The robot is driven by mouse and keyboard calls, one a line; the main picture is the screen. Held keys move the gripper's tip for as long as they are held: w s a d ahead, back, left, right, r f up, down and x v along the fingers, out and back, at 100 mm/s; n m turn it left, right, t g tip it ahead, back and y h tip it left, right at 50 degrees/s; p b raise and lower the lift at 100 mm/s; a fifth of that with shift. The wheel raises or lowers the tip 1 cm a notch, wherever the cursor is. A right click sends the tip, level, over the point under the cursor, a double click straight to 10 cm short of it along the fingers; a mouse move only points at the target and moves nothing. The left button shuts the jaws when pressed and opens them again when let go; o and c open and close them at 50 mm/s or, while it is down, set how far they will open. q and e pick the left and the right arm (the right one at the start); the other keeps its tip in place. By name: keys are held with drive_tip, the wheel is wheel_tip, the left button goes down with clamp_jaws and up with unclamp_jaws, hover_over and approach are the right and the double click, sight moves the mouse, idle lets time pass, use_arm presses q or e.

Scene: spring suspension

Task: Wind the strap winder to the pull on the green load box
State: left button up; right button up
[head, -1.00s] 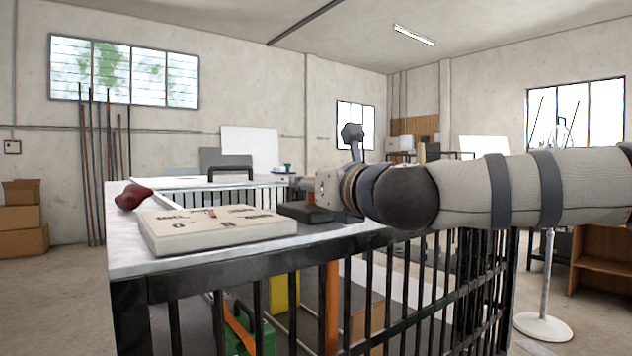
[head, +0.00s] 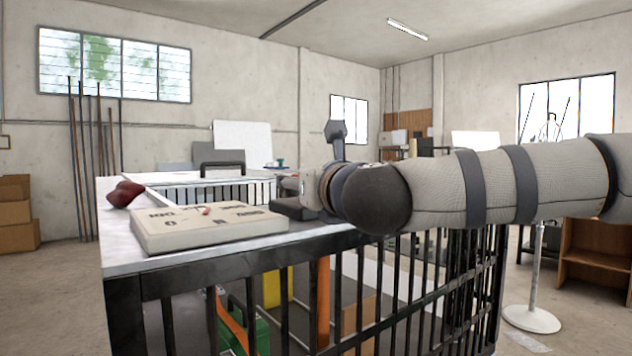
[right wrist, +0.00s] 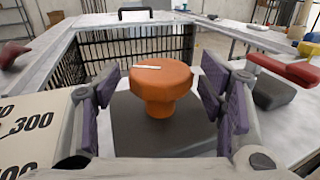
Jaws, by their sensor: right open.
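An orange winder knob (right wrist: 160,95) with a white mark on top stands on a dark base in the right wrist view. My right gripper (right wrist: 163,86) is open, its purple-padded fingers on either side of the knob. I cannot tell whether a pad touches it. In the head view my right arm comes in from the right and hides the knob; the dark base (head: 290,209) shows beside it. The green load box (head: 247,335) sits low inside the barred cage, partly behind bars, with an orange strap (head: 232,325) by it. My left gripper is out of view.
A pale box with printed numbers (head: 208,229) lies on the cage's light top, left of the base; a dark red object (head: 125,193) is behind it. In the wrist view a red-and-grey piece (right wrist: 283,75) lies right of the gripper. The cage's middle is open.

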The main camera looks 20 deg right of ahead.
drive_tip(key=s, duration=1)
drive_tip(key=shift+s, duration=0.4)
drive_tip(key=shift+d, duration=0.1)
idle(0.7)
